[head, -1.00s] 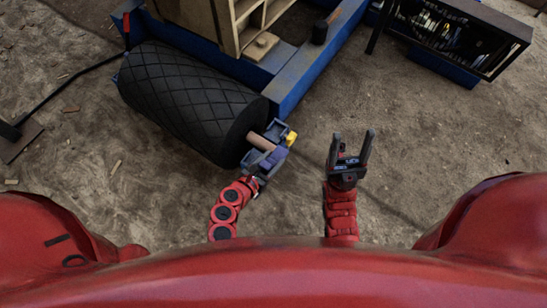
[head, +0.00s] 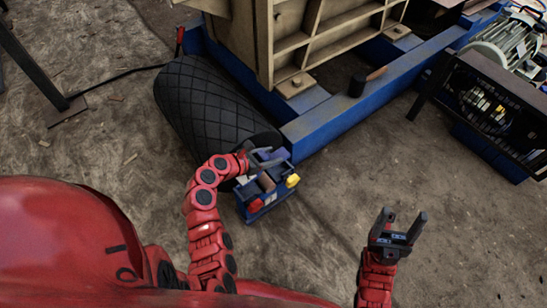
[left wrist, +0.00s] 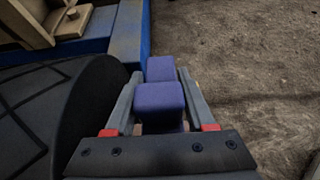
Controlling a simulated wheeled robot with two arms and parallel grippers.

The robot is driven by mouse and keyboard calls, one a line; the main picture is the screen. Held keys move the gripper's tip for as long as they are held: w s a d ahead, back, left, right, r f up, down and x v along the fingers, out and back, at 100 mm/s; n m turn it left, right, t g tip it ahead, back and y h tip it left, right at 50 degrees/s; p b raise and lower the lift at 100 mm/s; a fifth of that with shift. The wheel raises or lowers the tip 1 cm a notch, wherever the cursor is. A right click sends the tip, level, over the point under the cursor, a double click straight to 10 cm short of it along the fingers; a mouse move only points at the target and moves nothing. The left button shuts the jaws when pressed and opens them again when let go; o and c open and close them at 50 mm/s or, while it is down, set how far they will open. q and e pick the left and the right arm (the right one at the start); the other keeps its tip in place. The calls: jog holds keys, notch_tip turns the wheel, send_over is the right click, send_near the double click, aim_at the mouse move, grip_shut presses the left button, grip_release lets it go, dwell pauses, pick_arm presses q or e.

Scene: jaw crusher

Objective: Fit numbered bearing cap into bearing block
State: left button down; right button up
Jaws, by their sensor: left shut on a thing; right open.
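My left gripper (head: 266,161) is at the near end of the black drum, above a blue bearing block (head: 270,210) with a yellow part and a red part. A brown shaft end (head: 266,183) shows at the block, below the gripper. In the left wrist view, a purple stepped piece, seemingly the bearing cap (left wrist: 160,98), sits between the fingers of the shut left gripper (left wrist: 161,100). Its number is not readable. Whether the cap touches the block cannot be told. My right gripper (head: 395,231) is open and empty, above the ground at the lower right.
The ribbed black drum (head: 205,105) lies left of the blue frame (head: 335,125), which carries the tan crusher body (head: 340,35). A dark caged motor unit (head: 490,95) stands at the right. Dirt ground around my right gripper is clear.

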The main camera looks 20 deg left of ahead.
pick_arm(q)
jog(key=shift+r+p, duration=0.25)
jog(key=shift+p, duration=0.2)
jog(key=shift+f+b, duration=1)
jog(key=shift+f, duration=2.05)
jog(key=shift+p, duration=0.55)
jog(key=shift+p, duration=0.45)
jog(key=shift+p, duration=0.45)
jog(key=shift+f+b, duration=0.7)
jog(key=shift+f, duration=0.85)
